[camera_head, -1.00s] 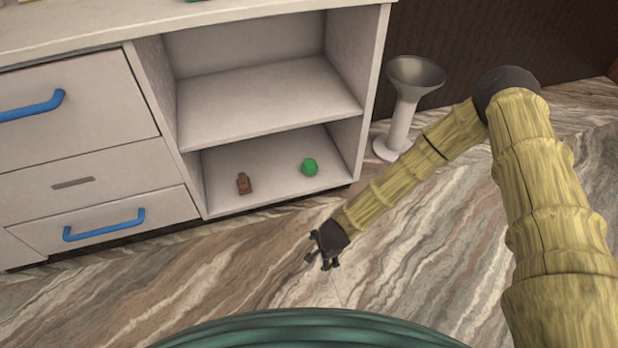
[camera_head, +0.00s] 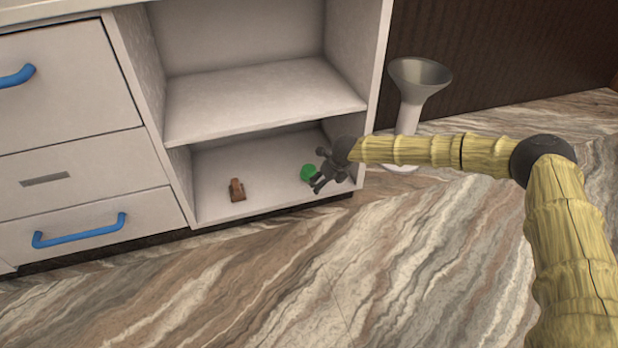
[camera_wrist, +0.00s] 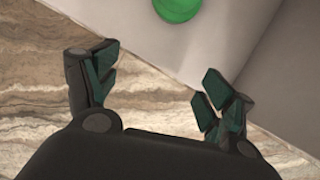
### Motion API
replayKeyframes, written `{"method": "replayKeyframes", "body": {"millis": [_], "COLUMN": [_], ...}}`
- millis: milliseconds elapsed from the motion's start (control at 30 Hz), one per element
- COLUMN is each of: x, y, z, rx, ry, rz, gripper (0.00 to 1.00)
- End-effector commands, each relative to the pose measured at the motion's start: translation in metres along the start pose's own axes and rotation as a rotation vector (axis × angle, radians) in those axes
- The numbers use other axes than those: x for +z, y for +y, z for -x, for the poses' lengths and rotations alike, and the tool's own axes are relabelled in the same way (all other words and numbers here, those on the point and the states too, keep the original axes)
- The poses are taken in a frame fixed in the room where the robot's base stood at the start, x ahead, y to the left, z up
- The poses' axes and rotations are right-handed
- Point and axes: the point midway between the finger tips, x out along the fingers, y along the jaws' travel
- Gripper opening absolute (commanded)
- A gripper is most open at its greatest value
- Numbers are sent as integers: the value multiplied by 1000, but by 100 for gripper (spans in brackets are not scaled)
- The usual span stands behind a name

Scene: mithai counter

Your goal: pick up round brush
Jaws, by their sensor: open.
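A green round thing (camera_head: 307,172) lies on the bottom shelf near its right side; it may be the round brush, but I cannot make out bristles. It shows at the top edge of the wrist view (camera_wrist: 177,8), partly cut off. A small brown object (camera_head: 237,190) is on the same shelf to the left. My gripper (camera_head: 319,170) is at the right front of this shelf, close to the green thing and partly covering it in the head view. In the wrist view my gripper (camera_wrist: 160,65) has its fingers apart, empty, with the green thing beyond the fingertips.
The white cabinet's right side wall (camera_head: 357,95) is close to my gripper. The middle shelf (camera_head: 265,100) is above. Drawers with blue handles (camera_head: 80,232) are at left. A grey funnel-topped stand (camera_head: 418,80) is right of the cabinet. The marbled floor in front is clear.

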Motion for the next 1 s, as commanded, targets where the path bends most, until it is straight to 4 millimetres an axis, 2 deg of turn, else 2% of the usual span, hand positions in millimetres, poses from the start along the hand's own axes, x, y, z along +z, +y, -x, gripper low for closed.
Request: {"method": "replayKeyframes", "body": {"millis": [100, 300, 500, 767, 1000], "x": [18, 48, 71, 82, 81], "y": [1, 2, 1, 2, 2], "z": [-12, -25, -32, -37, -69], "rx": [-1, 0, -1, -1, 0], "ry": [-2, -2, -2, 0, 0], "rz": [0, 3, 2, 3, 3], "gripper": [82, 82, 82, 82, 82]}}
